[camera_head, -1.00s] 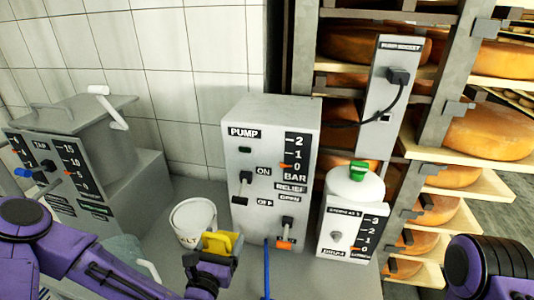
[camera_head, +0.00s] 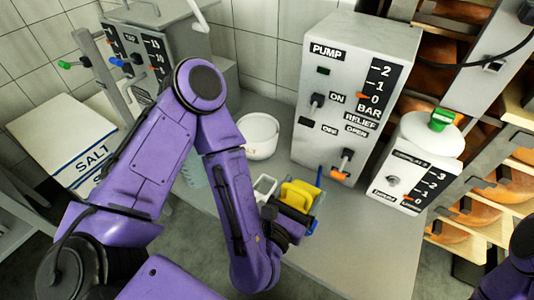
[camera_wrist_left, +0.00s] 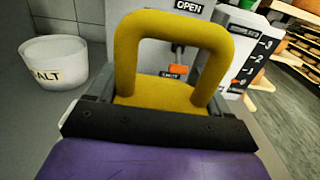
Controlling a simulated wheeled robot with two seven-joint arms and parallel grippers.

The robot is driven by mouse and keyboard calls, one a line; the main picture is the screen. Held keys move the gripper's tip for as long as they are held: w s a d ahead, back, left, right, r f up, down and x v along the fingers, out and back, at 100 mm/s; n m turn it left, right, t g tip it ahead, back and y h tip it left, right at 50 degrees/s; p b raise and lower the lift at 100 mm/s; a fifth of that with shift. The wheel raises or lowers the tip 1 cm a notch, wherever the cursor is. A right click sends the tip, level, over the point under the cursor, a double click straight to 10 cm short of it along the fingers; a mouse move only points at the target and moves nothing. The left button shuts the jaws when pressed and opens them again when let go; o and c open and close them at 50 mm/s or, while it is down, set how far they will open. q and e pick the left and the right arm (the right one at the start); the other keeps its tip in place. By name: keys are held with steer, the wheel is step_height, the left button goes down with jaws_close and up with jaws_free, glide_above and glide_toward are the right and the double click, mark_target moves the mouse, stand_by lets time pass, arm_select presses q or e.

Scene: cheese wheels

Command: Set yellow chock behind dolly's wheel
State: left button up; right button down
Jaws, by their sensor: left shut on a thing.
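The yellow chock (camera_head: 300,193) has a thick loop handle. The chock's lower part is hidden by the gripper. I cannot make out the dolly or its wheel in either view. Of my right arm only a purple link shows at the lower right edge of the head view; its gripper is out of view.
A white bucket (camera_head: 259,132) stands on the grey bench (camera_head: 365,232), left of the pump box (camera_head: 343,80). Cheese shelves (camera_head: 490,195) are at far right. A salt sack (camera_head: 65,135) lies at left.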

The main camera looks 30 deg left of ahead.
mark_target(303, 182)
arm_select(q)
steer(key=w+f+b, duration=0.1)
steer(key=b, duration=0.1)
steer(key=w+a+f+b, duration=0.1)
steer(key=w+b, duration=0.1)
steer(key=w+f+b, duration=0.1)
steer(key=b, duration=0.1)
steer(key=shift+w+a+f+b, duration=0.1)
steer(key=shift+w+a+b, duration=0.05)
steer(key=shift+a+b, duration=0.15)
steer(key=w+f, duration=0.2)
steer(key=w, duration=0.1)
steer(key=w+a+f, duration=0.1)
steer(key=w+f, duration=0.1)
steer(key=w+a+f+p, duration=0.1)
steer(key=w+f, duration=0.1)
steer(key=w, duration=0.1)
steer(key=shift+w, duration=0.3)
steer(key=shift+w+f, duration=0.15)
steer(key=f, duration=0.3)
steer(key=shift+w+a+f, duration=0.1)
steer(key=shift+w+f, duration=0.1)
steer(key=shift+f, duration=0.1)
steer(key=shift+f+b, duration=0.15)
steer(key=shift+b, duration=0.15)
steer(key=o, duration=1.2)
